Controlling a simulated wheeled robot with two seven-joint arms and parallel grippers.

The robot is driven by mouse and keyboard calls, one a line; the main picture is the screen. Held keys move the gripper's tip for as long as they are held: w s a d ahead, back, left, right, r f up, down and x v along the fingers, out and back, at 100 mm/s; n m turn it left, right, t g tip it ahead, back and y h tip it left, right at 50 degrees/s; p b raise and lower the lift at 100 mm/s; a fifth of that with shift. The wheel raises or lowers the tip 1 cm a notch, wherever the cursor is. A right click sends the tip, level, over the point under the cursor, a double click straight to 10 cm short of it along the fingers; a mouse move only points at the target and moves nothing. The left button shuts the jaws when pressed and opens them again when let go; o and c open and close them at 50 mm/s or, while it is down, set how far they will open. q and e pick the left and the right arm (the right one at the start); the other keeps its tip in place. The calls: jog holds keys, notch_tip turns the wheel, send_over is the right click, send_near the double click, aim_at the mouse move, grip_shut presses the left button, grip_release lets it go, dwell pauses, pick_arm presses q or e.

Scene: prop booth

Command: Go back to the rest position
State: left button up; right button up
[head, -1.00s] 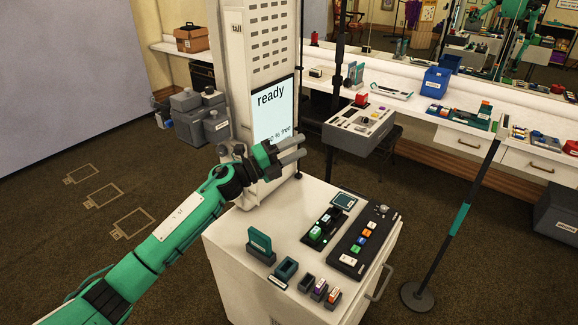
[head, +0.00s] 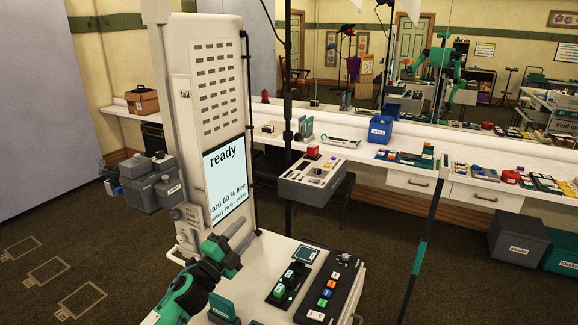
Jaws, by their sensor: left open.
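My left gripper (head: 238,236) is in the lower middle of the head view, its grey fingers apart and empty. It is above the back left part of the white cart top (head: 262,252), in front of the tall white cabinet with the screen (head: 226,180) that reads "ready". My left arm comes in from the bottom left. My right gripper is not in view.
On the cart are a charger-like block with lit slots (head: 290,285), a dark strip with coloured pieces (head: 328,290) and a teal block (head: 222,306). A stand pole (head: 424,225) rises at right. A long counter (head: 400,172) with a blue bin (head: 381,130) runs behind.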

pick_arm(q)
jog(key=s+a+f+n+g+y, duration=0.3)
jog(key=s+f+n+y, duration=0.3)
jog(key=s+f+n, duration=0.25)
jog(key=s+a+f+n+g+y, duration=0.3)
jog(key=s+f+n+y, duration=0.2)
jog(key=s+f+n, duration=0.4)
jog(key=s+f+n+g, duration=0.15)
jog(key=s+g, duration=0.25)
jog(key=s, duration=0.9)
jog(key=s+f+n+g, duration=0.1)
jog(key=s+f+g, duration=0.3)
jog(key=s, duration=0.8)
notch_tip(320, 180, down, 30)
jog(key=g, duration=0.2)
jog(key=s+a+f+g, duration=0.1)
jog(key=s+a+f, duration=0.1)
jog(key=s+f, duration=1.7)
jog(key=shift+s+a+f+m, duration=0.4)
jog(key=shift+s, duration=0.15)
